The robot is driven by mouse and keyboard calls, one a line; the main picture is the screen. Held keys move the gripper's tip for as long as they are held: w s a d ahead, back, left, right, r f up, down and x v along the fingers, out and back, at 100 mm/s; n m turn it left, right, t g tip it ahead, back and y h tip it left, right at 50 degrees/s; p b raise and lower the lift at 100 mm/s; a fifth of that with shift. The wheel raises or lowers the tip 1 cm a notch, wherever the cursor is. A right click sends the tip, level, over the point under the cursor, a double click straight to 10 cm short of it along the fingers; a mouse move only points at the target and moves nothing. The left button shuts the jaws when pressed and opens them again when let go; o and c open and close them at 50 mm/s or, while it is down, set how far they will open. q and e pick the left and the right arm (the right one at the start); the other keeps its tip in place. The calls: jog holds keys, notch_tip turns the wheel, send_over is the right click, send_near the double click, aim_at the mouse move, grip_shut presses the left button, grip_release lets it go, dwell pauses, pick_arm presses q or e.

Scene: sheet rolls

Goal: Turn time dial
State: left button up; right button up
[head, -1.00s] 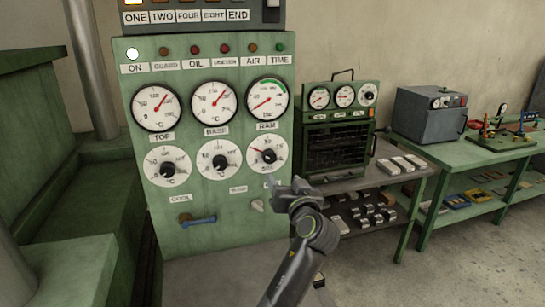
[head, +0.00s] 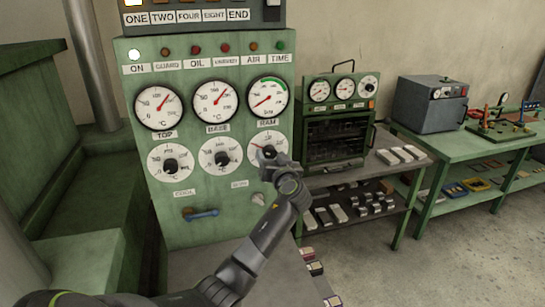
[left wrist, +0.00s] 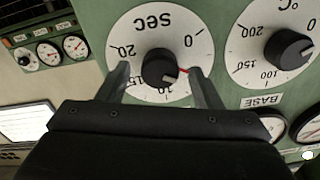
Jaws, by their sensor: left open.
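The time dial is the round white face marked Sec (left wrist: 143,35) on the green press panel. It has a black knob (left wrist: 160,68) with a red pointer mark, which points right in the upside-down left wrist view, towards the finger there. My left gripper (left wrist: 162,84) is open, with one finger on each side of the knob; I cannot tell whether either touches it. My right gripper is not in view.
A °C dial (left wrist: 250,68) sits close beside the time dial. Gauges (head: 267,97) and indicator lamps are above it; a blue-handled lever (head: 203,213) is below. A green oven (head: 335,140) and a shelf with metal blocks (head: 358,203) stand to the right.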

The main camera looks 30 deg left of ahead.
pick_arm(q)
jog(key=shift+c, duration=0.6)
jog(key=c, duration=0.9)
jog(key=shift+o, duration=0.2)
